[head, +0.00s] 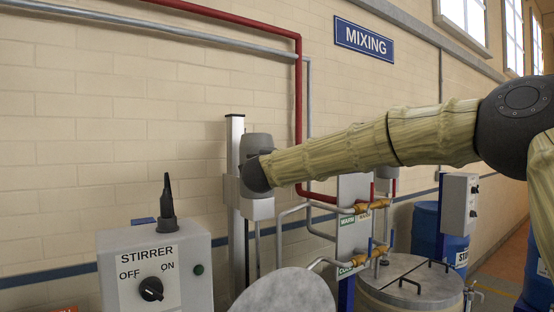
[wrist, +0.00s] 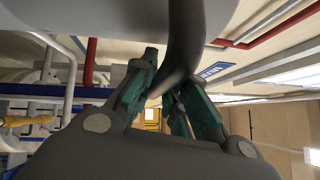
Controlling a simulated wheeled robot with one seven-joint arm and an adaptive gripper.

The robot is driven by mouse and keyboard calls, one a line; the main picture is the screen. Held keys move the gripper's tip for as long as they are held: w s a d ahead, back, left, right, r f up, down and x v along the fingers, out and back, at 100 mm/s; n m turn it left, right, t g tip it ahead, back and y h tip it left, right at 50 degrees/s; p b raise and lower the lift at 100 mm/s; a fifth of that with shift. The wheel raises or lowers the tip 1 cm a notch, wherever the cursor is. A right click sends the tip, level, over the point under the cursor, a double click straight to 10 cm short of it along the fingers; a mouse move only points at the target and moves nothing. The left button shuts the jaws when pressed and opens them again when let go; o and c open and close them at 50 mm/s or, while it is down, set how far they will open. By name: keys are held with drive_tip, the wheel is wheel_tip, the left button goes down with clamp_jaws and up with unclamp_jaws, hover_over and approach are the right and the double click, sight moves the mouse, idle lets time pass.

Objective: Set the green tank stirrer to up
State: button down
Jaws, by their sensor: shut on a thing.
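The stirrer on the pale upright post (head: 236,130) has a grey rounded motor (head: 257,143) above a light grey housing (head: 260,210), with a thin shaft below it. My arm reaches across to it and hides part of it in the head view; my gripper is hidden there. In the wrist view my gripper (wrist: 168,82), with green-padded fingers, is shut on a dark grey curved bar or handle (wrist: 186,35). Whether this bar belongs to the stirrer I cannot tell for sure. No green tank body shows; a round grey lid (head: 285,293) is below the shaft.
A stirrer control box (head: 155,275) with an OFF/ON knob (head: 151,289) stands at the lower left. A red pipe (head: 298,110) runs along the wall. A blue MIXING sign (head: 364,38) hangs above.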

drive_tip(key=c, duration=1.4)
unclamp_jaws()
drive_tip(key=shift+r, duration=0.45)
drive_tip(key=shift+f, duration=0.2)
drive_tip(key=v, duration=1.2)
drive_tip(key=shift+r, duration=0.1)
